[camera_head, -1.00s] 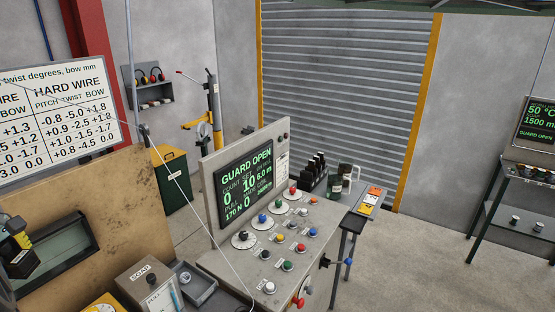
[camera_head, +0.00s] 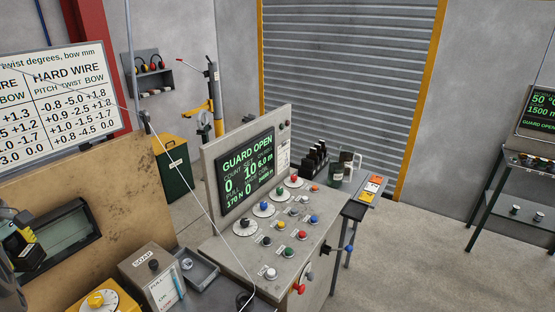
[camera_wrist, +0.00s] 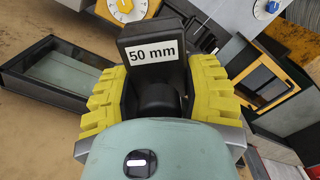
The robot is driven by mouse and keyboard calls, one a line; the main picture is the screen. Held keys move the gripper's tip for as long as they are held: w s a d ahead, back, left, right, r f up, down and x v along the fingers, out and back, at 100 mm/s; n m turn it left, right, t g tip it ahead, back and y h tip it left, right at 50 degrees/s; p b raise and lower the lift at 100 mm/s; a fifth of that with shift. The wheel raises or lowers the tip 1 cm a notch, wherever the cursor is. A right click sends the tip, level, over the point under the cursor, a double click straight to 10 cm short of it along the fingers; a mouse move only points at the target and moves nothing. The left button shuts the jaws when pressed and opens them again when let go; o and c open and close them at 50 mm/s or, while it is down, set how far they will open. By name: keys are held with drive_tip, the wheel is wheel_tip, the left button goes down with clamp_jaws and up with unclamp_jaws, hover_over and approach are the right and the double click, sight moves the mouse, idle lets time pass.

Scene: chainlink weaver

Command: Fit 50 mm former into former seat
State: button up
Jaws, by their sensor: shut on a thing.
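The 50 mm former (camera_wrist: 152,54) is a black block with a white "50 mm" label and a dark round part below it. In the wrist view, my gripper (camera_wrist: 160,86) is shut on it, with yellow ribbed pads on its left and right sides. In the head view only a dark and yellow part of my gripper (camera_head: 18,243) shows at the left edge, in front of the tan panel. I cannot make out the former seat in either view.
A tan panel (camera_head: 110,185) has a dark-framed window (camera_head: 70,243). A soap box (camera_head: 150,275) and grey tray (camera_head: 197,270) stand beside the control console (camera_head: 290,225), which reads "GUARD OPEN". A thin wire crosses the view. In the wrist view, an orange-edged dark frame (camera_wrist: 268,82) lies right.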

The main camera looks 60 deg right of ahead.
drive_tip(key=shift+f, duration=0.15)
drive_tip(key=shift+f, duration=0.45)
wheel_tip(320, 180, down, 7)
drive_tip(key=a+n+b, duration=0.1)
drive_tip(key=n+b, duration=0.1)
drive_tip(key=shift+s+n, duration=0.3)
drive_tip(key=shift+s, duration=0.05)
drive_tip(key=shift+f, duration=0.1)
idle(0.3)
drive_tip(key=shift+s+a+f, duration=0.15)
drive_tip(key=shift+f, duration=0.3)
